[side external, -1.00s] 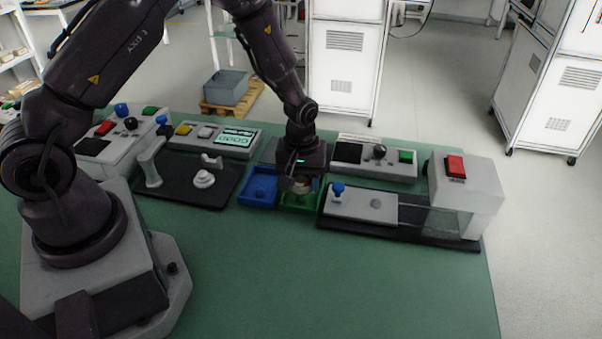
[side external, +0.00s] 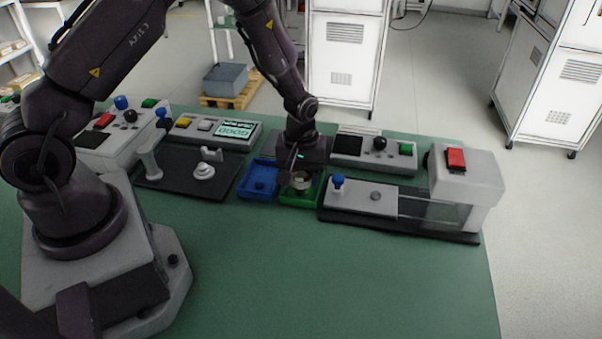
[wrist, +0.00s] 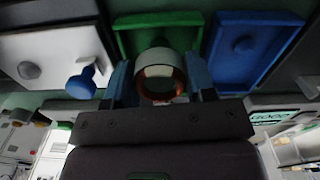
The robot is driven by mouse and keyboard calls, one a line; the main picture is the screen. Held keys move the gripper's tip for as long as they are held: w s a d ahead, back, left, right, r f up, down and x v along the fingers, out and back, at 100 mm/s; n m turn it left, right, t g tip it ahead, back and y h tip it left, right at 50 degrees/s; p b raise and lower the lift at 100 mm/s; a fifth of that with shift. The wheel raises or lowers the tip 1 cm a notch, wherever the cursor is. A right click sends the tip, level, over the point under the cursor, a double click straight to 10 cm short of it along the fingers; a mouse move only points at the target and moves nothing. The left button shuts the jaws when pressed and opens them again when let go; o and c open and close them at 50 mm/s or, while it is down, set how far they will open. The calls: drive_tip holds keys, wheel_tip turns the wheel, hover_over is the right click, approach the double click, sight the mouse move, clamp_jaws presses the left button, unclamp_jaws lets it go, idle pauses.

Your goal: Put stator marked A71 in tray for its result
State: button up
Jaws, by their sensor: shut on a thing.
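My gripper (side external: 300,180) is over the green tray (side external: 312,200). In the wrist view my gripper (wrist: 159,88) has its two fingers on either side of a stator (wrist: 158,72), a pale ring with a copper-coloured inside, and is shut on it. The stator (side external: 301,181) also shows between the fingers in the side view. No A71 marking can be read. The green tray (wrist: 127,42) lies behind the stator in the wrist view; whether the stator touches its floor I cannot tell. The blue tray (side external: 250,192) stands directly left of the green one and has a round knob-like feature inside.
Right of the green tray is a grey-topped fixture (side external: 358,199) with a blue knob (side external: 337,183) and a box with a red button (side external: 455,160). Left is a dark plate with a white fitting (side external: 203,171). A display unit (side external: 234,131) stands behind. The front bench is clear.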

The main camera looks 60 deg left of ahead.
drive_tip(key=shift+f, duration=0.8)
drive_tip(key=shift+f, duration=0.1)
drive_tip(key=shift+d+f, duration=0.1)
drive_tip(key=shift+f, duration=0.3)
drive_tip(key=o, duration=0.9)
drive_tip(key=shift+s, duration=0.1)
drive_tip(key=shift+o, duration=1.2)
wheel_tip(320, 180, up, 13)
drive_tip(key=shift+r, duration=0.15)
